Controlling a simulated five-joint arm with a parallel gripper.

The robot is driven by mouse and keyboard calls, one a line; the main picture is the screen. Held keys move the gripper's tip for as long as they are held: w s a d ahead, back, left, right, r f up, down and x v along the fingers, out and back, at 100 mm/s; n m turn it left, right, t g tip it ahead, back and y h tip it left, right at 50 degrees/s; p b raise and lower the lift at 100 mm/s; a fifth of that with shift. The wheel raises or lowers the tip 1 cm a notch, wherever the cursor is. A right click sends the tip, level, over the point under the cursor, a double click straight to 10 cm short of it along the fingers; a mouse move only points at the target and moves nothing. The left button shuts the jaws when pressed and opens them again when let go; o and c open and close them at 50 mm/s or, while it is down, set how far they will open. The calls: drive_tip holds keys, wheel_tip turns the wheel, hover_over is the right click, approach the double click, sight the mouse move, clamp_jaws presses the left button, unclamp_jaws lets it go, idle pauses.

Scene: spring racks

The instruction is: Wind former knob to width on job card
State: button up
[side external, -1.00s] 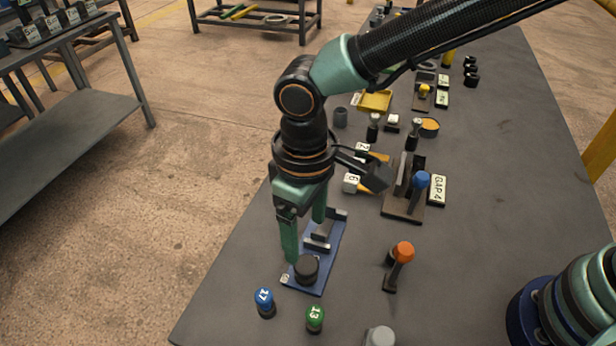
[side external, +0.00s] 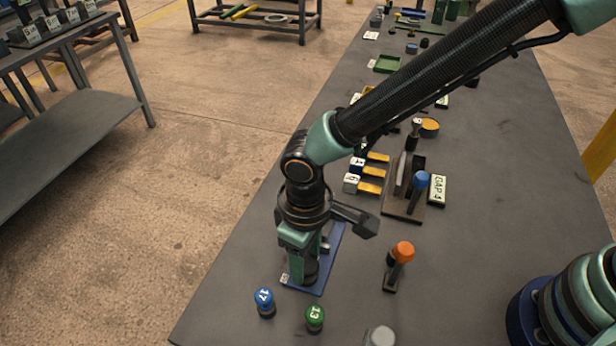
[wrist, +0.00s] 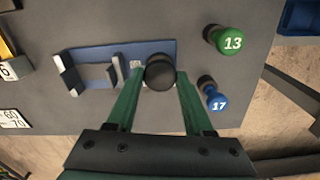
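The former is a blue base (side external: 328,262) with a round black knob (wrist: 160,72) at its near end and grey upright blocks (wrist: 92,76) along it. A small white mark (wrist: 136,65) sits beside the knob. My gripper (side external: 303,278) is lowered over the knob, with one green finger on each side of it. In the wrist view the fingers look spread, with a slim gap at the knob's left side. In the side view my gripper hides most of the knob. I cannot tell which card is the job card; a white card (wrist: 12,118) shows "60" and "70".
A blue "17" peg (side external: 265,302) and a green "13" peg (side external: 315,318) stand close to the former. An orange-topped lever (side external: 402,254) is to the right. Behind it are a blue-handled fixture (side external: 420,182) and a "GAP 4" plate (side external: 437,190).

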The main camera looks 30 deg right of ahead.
sight(306, 264)
clamp_jaws()
drive_tip(key=shift+n, duration=0.3)
drive_tip(key=o, duration=0.8)
unclamp_jaws()
drive_tip(key=shift+r, duration=0.1)
wheel_tip(306, 264, up, 12)
